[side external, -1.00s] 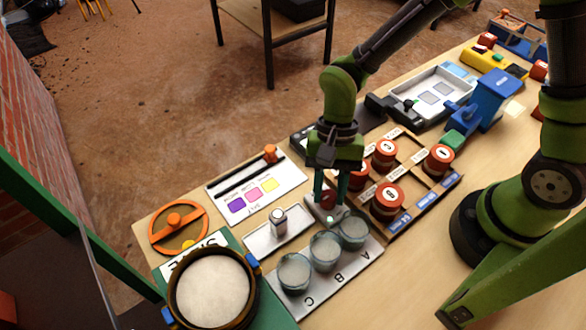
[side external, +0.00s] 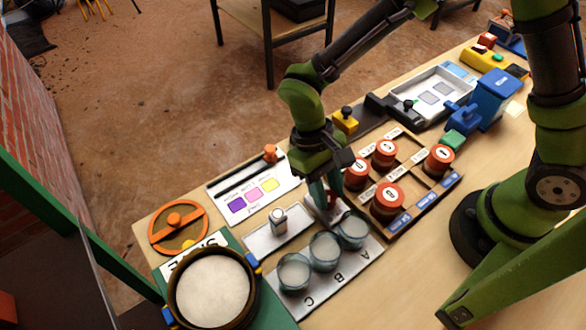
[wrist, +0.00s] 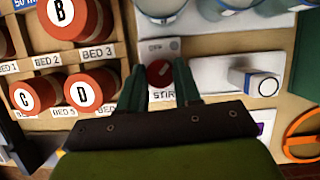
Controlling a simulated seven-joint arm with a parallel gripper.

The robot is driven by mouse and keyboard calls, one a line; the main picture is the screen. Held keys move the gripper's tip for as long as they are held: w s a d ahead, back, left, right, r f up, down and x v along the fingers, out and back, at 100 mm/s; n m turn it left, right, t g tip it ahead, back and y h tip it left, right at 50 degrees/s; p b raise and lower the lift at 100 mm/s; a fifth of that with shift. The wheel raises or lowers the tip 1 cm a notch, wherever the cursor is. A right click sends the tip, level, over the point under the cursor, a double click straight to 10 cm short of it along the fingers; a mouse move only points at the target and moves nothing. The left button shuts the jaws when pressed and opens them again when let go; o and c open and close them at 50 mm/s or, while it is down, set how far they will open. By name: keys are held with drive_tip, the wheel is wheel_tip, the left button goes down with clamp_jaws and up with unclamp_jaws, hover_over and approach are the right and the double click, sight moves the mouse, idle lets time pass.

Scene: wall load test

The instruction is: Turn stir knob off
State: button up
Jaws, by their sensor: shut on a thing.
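The stir knob (wrist: 160,73) is red and round, with a pale line on its face, on a light plate labelled STIR (wrist: 160,96) in the wrist view. My gripper (wrist: 158,68) has its two green fingers on either side of the knob, shut on it. In the side view my gripper (side external: 325,196) reaches down to the same plate, and the fingers hide most of the knob. The line's exact angle is hard to read.
Several glass beakers (side external: 325,250) stand on the A-B-C tray close in front. Red-capped jars (side external: 387,199) in a wooden rack stand close on the right. A large pan (side external: 212,290) is at front left.

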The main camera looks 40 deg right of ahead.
drive_tip(key=n+h, duration=0.1)
drive_tip(key=n, duration=0.3)
drive_tip(key=shift+a+n+t+h, duration=0.15)
drive_tip(key=shift+n+t+h, duration=0.15)
drive_tip(key=shift+h, duration=0.1)
drive_tip(key=shift+a+n+t+h, duration=0.1)
drive_tip(key=shift+n+t+h, duration=0.35)
drive_tip(key=shift+n, duration=1.55)
drive_tip(key=o, duration=1)
drive_tip(key=shift+o, duration=0.2)
drive_tip(key=v, duration=1.6)
drive_tip(key=shift+a+r, duration=0.3)
drive_tip(key=shift+r, duration=0.05)
drive_tip(key=shift+w, duration=0.15)
